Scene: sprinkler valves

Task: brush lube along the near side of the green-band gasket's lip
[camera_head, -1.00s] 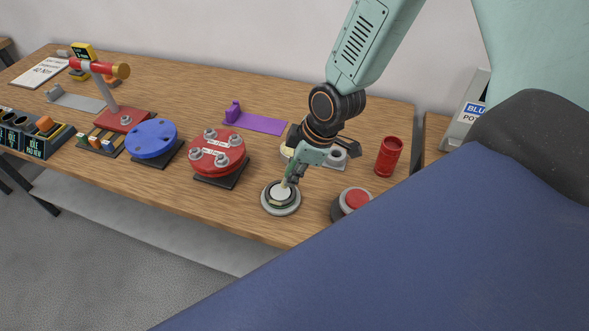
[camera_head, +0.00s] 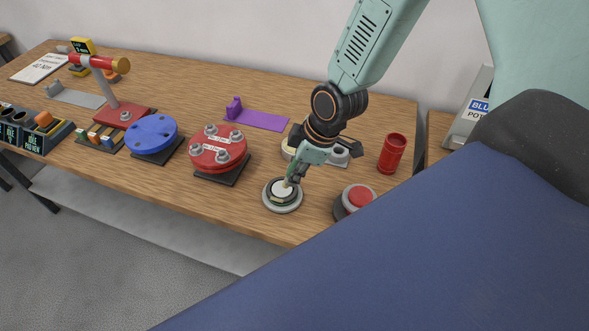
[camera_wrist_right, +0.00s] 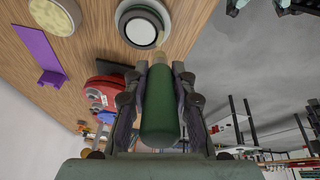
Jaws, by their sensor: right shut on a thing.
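The round gasket piece (camera_head: 283,196) sits near the table's front edge, with a pale centre, a dark ring and a grey outer rim. It also shows at the top of the right wrist view (camera_wrist_right: 143,27). My right gripper (camera_head: 294,179) is just above its far right side, pointing down. It is shut on the green handle of the brush (camera_wrist_right: 160,108). The brush's tip points toward the gasket's edge; whether it touches the lip cannot be told. My left gripper is not in view.
A red flange (camera_head: 218,148) and a blue flange (camera_head: 151,136) stand to the left. A red push button (camera_head: 357,197) is close on the right, with a red cup (camera_head: 392,153) behind it. A purple holder (camera_head: 256,119) lies farther back. The table's front edge is near.

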